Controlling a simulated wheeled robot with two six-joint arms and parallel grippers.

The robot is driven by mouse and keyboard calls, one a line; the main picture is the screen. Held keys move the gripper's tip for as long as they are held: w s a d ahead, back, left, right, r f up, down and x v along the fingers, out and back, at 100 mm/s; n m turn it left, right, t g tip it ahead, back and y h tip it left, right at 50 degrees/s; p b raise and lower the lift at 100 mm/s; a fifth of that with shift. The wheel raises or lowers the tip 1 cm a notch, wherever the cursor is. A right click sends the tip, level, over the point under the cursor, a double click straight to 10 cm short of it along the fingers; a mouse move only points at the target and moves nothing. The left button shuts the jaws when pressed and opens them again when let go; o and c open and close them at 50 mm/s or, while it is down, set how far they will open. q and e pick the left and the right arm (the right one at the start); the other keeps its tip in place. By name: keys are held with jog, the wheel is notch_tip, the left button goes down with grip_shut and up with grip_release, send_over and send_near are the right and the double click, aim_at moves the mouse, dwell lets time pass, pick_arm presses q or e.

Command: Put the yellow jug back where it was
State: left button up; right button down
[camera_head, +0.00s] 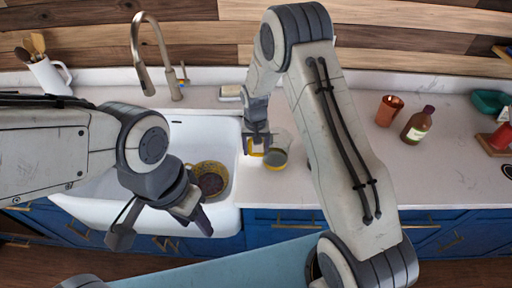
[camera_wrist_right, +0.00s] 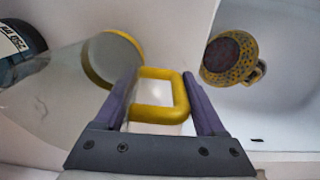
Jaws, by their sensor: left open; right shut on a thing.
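The yellow jug (camera_head: 276,158) has a clear body with a yellow band and a yellow handle. It is at the counter strip just right of the sink; I cannot tell whether its base touches the counter. My right gripper (camera_head: 257,143) is shut on the jug's handle. In the right wrist view the handle (camera_wrist_right: 158,114) sits between the purple fingers of my right gripper (camera_wrist_right: 162,95), with the clear body (camera_wrist_right: 62,95) to the left. My left gripper (camera_head: 162,229) is open and empty over the sink's front edge.
A yellow patterned cup-like vessel (camera_head: 221,170) with dark contents is in the white sink (camera_head: 178,133), below the tap (camera_head: 140,52). An orange cup (camera_head: 389,110) and brown bottle (camera_head: 418,125) stand on the right counter. A white utensil jug (camera_head: 48,76) stands back left.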

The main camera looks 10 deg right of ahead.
jog(key=shift+f, duration=0.3)
jog(key=shift+f, duration=0.2)
